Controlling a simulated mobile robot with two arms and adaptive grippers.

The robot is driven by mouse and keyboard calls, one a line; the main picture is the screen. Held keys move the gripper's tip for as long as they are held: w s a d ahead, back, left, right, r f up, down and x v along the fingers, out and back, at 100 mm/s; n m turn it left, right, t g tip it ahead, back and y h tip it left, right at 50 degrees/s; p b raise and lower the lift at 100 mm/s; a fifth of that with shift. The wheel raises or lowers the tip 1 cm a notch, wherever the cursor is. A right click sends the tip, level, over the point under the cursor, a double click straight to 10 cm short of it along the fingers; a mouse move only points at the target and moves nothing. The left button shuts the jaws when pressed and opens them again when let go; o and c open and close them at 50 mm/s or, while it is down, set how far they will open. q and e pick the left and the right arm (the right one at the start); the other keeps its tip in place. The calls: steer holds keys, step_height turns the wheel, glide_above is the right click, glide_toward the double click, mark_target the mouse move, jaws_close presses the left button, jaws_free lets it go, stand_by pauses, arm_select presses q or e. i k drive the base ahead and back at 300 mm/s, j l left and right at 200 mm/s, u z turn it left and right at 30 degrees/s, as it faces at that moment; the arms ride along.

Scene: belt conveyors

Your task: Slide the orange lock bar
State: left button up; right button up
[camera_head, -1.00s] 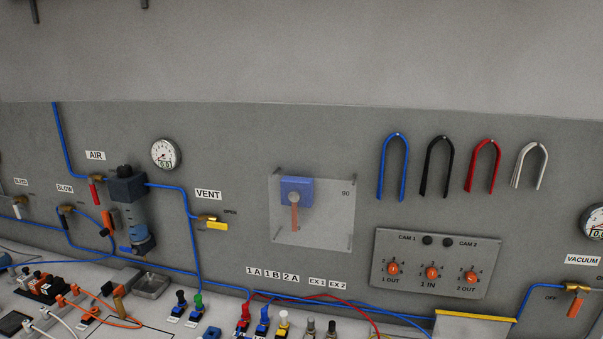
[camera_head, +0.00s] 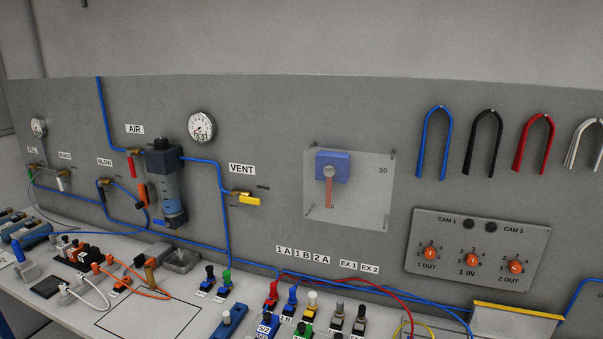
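Two orange parts on the grey panel could be the lock bar, and I cannot tell for certain which it is. One is an upright orange piece (camera_head: 142,195) just left of the dark filter unit (camera_head: 169,187) under the AIR label. Neither of my grippers is in view, and nothing touches either part.
Blue air hoses run across the panel. A yellow-handled VENT valve (camera_head: 247,199) sits between the two orange parts. Several plugs and connectors crowd the bench below. A metal tray (camera_head: 181,261) stands under the filter. The panel around the clear plate is free.

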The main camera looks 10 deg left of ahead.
mark_target(143, 204)
steer(key=i+j, duration=0.1)
steer(key=j, duration=0.25)
steer(key=i+j+u, duration=0.1)
steer(key=j, duration=0.25)
steer(key=i+j, duration=0.1)
steer(key=j, duration=0.25)
steer(key=i+j+u, duration=0.1)
steer(key=j, duration=0.25)
